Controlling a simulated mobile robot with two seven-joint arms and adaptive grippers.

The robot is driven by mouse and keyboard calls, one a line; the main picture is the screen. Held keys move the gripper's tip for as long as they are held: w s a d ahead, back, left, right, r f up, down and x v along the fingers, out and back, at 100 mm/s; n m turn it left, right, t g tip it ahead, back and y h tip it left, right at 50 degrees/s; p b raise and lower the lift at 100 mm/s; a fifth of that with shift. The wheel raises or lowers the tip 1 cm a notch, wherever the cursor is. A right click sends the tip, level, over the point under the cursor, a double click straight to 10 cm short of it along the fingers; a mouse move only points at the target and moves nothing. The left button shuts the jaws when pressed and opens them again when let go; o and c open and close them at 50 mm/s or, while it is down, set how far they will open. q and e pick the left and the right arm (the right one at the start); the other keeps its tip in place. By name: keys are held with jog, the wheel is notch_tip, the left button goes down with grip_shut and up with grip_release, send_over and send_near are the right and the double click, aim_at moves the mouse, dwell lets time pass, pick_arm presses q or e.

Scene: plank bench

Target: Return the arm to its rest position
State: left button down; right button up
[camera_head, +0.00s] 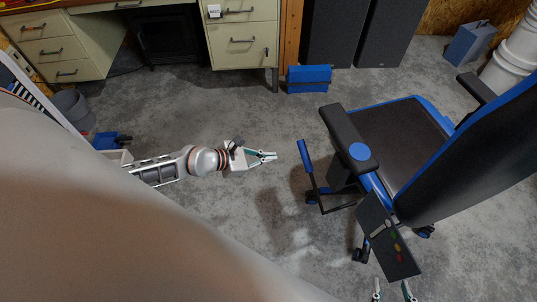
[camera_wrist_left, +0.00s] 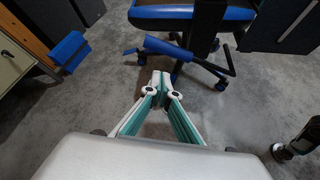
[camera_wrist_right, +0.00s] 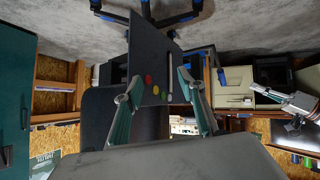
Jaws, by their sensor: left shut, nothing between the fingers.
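My left gripper (camera_head: 268,157) is over the bare floor, left of the blue and black chair. Its fingertips meet, with nothing between them, and in the left wrist view the closed fingers (camera_wrist_left: 161,80) point toward the chair base. My right gripper (camera_head: 392,292) shows only its fingertips at the bottom edge of the head view. In the right wrist view its fingers (camera_wrist_right: 158,80) are spread apart. A dark panel (camera_head: 388,240) with coloured dots is just beyond them and also shows in the right wrist view (camera_wrist_right: 150,60). Whether the fingers touch it is unclear.
The chair (camera_head: 395,130) fills the right side. A beige drawer cabinet (camera_head: 243,45) and a blue box (camera_head: 309,79) are at the back. A grey bin (camera_head: 75,108) is at the left. The concrete floor around my left gripper is clear.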

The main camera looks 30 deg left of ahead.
dwell(0.3)
pick_arm(q)
jog(key=s+d+r+n+t+p, duration=0.5)
jog(key=r+n, duration=0.5)
jog(key=n, duration=0.7)
jog(key=s+f+n+g+y+p, duration=0.2)
jog(key=s+n+g+y+p, duration=0.2)
jog(key=s+n, duration=1.2)
jog(key=n, duration=0.8)
jog(key=shift+s+d+n+p, duration=0.25)
jog(key=shift+d+n+p, duration=0.05)
jog(key=shift+d+n, duration=0.1)
pick_arm(e)
jog(key=shift+m, duration=0.4)
jog(key=r, duration=0.3)
jog(key=s+r, duration=0.1)
jog(key=r, duration=0.1)
jog(key=shift+s+a, duration=0.1)
jog(key=shift+a, duration=0.25)
jog(key=shift+w+r, duration=0.2)
jog(key=shift+r, duration=0.1)
